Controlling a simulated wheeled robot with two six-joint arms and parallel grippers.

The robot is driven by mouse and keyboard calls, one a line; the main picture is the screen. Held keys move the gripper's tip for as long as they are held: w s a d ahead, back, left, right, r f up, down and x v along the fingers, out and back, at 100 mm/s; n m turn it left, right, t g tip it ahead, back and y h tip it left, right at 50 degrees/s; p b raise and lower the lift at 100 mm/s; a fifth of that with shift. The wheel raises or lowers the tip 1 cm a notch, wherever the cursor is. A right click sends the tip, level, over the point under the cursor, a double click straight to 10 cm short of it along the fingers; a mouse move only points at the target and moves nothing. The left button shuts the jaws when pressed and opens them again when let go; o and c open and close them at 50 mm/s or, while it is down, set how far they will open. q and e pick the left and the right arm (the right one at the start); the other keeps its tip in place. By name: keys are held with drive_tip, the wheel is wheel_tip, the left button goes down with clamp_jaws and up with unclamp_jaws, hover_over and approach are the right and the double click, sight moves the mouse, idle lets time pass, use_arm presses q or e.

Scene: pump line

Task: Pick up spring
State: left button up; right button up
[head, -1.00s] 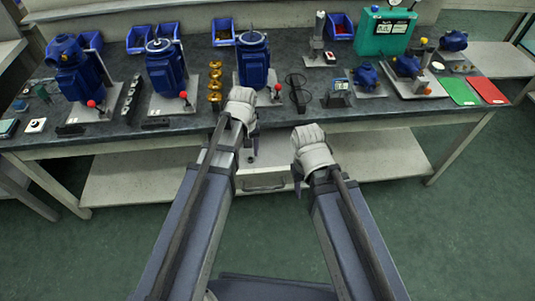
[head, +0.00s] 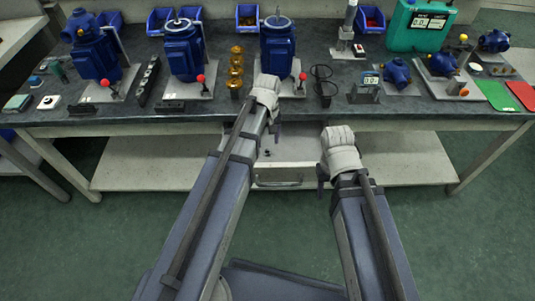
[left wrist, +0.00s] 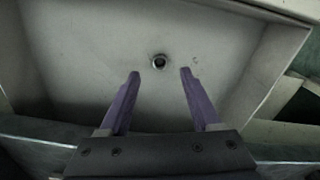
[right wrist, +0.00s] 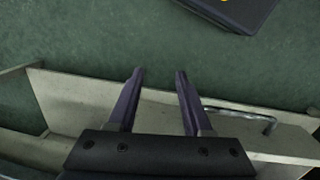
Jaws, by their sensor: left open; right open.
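A small round metallic piece, which looks like the spring (left wrist: 159,61), lies on the floor of the open drawer (left wrist: 85,45) in the left wrist view. It shows as a small dark spot in the head view (head: 267,152). My left gripper (left wrist: 158,74) is open and empty above the drawer, with the spring seen between and just beyond its fingertips. My right gripper (right wrist: 160,72) is open and empty over the drawer's front. In the head view, the left gripper (head: 274,128) and right gripper (head: 321,180) are mostly hidden by my wrists.
The drawer handle (right wrist: 240,115) faces me. The grey bench top (head: 215,115) above holds blue pumps (head: 183,50), brass pieces (head: 236,75), blue bins (head: 160,20), a green tester (head: 420,25), and green (head: 495,94) and red (head: 522,94) mats. A lower shelf (head: 150,175) flanks the drawer.

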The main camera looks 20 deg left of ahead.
sight(267, 151)
use_arm(q)
drive_tip(key=shift+f+b, duration=2.6)
drive_tip(key=shift+f, duration=0.05)
drive_tip(key=shift+r, duration=0.1)
clamp_jaws()
